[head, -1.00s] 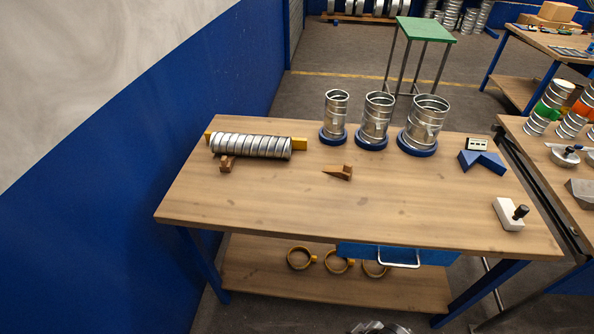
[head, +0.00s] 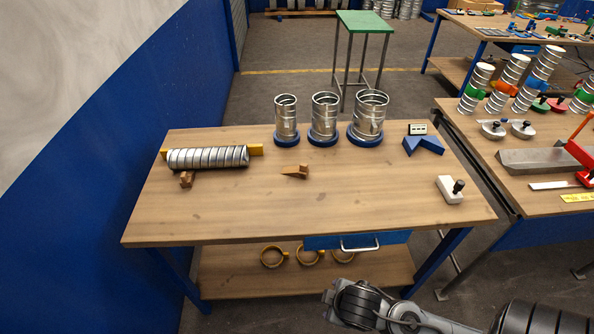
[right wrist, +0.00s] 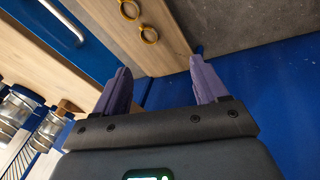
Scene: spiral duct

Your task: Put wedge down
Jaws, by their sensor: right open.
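A small brown wooden wedge (head: 296,171) lies on the workbench top (head: 340,205), near its middle. A second brown wedge (head: 187,179) sits against the front of the ribbed spiral duct (head: 208,157), which lies at the back left of the bench. In the right wrist view my right gripper (right wrist: 160,82) is open, with two purple fingers apart and nothing between them. It is away from both wedges. In the head view only part of my right arm shows at the bottom right. My left gripper is not in view.
Three metal duct pieces (head: 324,115) stand in blue rings at the back of the bench. A blue angled block (head: 424,146) and a white block with a black knob (head: 451,189) are at the right. Yellow rings (head: 272,257) lie on the lower shelf. The bench's front area is clear.

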